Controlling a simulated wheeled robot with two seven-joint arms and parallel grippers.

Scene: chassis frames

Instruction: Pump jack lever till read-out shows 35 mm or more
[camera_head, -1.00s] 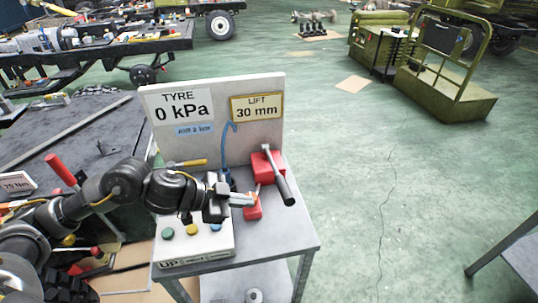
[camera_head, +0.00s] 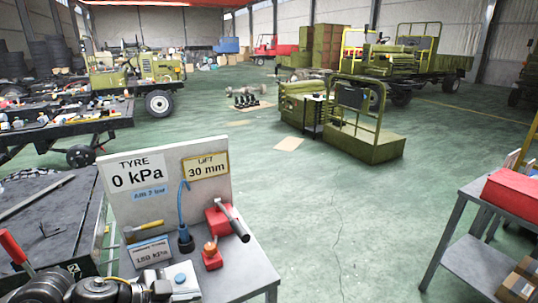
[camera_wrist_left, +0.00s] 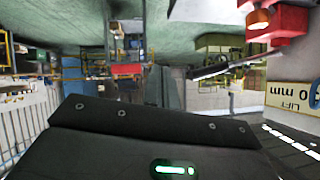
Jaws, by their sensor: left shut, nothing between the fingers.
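The red jack (camera_head: 217,219) stands on a grey bench, with its dark lever (camera_head: 234,224) sloping down to the right. The yellow-framed lift read-out (camera_head: 206,167) on the panel shows 30 mm. My left gripper (camera_head: 160,289) is at the bottom left edge of the head view, partly cut off, shut and empty. It is apart from the lever, nearer the front of the bench. In the left wrist view the red jack (camera_wrist_left: 285,22) is at upper right and the lever (camera_wrist_left: 228,66) appears as a dark bar. My right gripper is not in view.
An orange-topped red block (camera_head: 211,257) and a blue hose (camera_head: 183,210) stand beside the jack. A white box with a blue button (camera_head: 180,279) is close to my left gripper. Another bench (camera_head: 470,240) stands at right, with open floor between.

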